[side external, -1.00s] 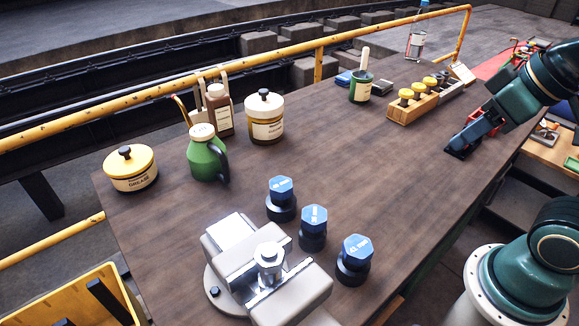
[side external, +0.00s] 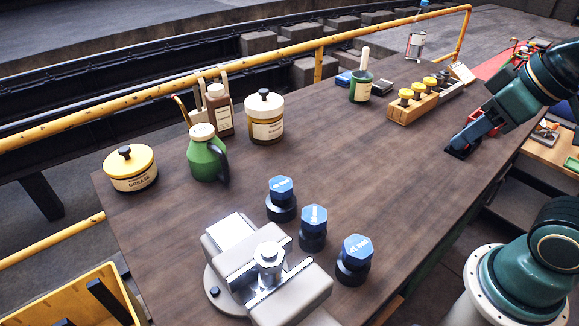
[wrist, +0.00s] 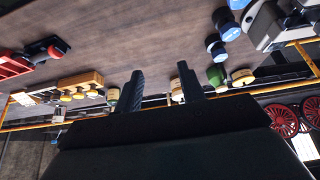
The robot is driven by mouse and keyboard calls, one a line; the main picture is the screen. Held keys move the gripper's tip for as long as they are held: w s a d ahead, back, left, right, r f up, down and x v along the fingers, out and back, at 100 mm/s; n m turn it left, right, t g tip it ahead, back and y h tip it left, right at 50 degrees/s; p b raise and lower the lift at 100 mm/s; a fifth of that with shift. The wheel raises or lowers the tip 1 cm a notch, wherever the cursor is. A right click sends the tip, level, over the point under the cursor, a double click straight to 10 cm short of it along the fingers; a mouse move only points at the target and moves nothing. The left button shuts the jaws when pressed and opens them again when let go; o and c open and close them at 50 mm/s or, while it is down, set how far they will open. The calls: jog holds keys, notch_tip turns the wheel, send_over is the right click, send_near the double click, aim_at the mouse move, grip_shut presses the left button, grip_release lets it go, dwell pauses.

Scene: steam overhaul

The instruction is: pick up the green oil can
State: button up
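The green oil can (side external: 205,158), with a cream top and a dark handle, stands upright on the wooden bench at the left in the side view. It also shows in the wrist view (wrist: 215,74), small, just right of the right finger and partly hidden. My gripper (side external: 463,144) is at the right end of the bench, low over the wood and far from the can. In the wrist view my gripper (wrist: 160,84) has its two dark fingers well apart, with nothing held between them.
Near the can are a grease tin (side external: 131,169), a brown bottle (side external: 219,110) and a cream-labelled jar (side external: 265,118). Three blue-topped bolts (side external: 313,220) and a vise (side external: 300,295) stand in front. A wooden block with yellow-topped pieces (side external: 412,108) is near my gripper. The bench middle is clear.

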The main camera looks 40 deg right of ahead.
jog(key=w+a+r+y, duration=0.1)
jog(key=w+a+r, duration=0.2)
jog(key=w, duration=0.6)
jog(key=w+a+r, duration=0.3)
jog(key=w+a, duration=0.1)
jog(key=w, duration=0.6)
jog(key=w+a+f, duration=0.4)
jog(key=w+a, duration=0.2)
jog(key=w, duration=0.2)
jog(key=w+a+f+g+y, duration=0.1)
jog(key=w+a+f, duration=0.3)
jog(key=w+a, duration=0.3)
jog(key=shift+w+a+m, duration=0.3)
jog(key=shift+w+m, duration=0.1)
jog(key=shift+w, duration=0.85)
send_near(200, 140)
jog(key=shift+s+d+f, duration=0.2)
jog(key=shift+d+f, duration=0.05)
jog(key=shift+f, duration=0.4)
jog(key=shift+s+d+f, duration=0.2)
jog(key=shift+d+f, duration=0.1)
jog(key=shift+f, duration=0.3)
jog(key=shift+s+d+f, duration=0.2)
jog(key=shift+d+f, duration=0.05)
jog(key=shift+f, duration=0.4)
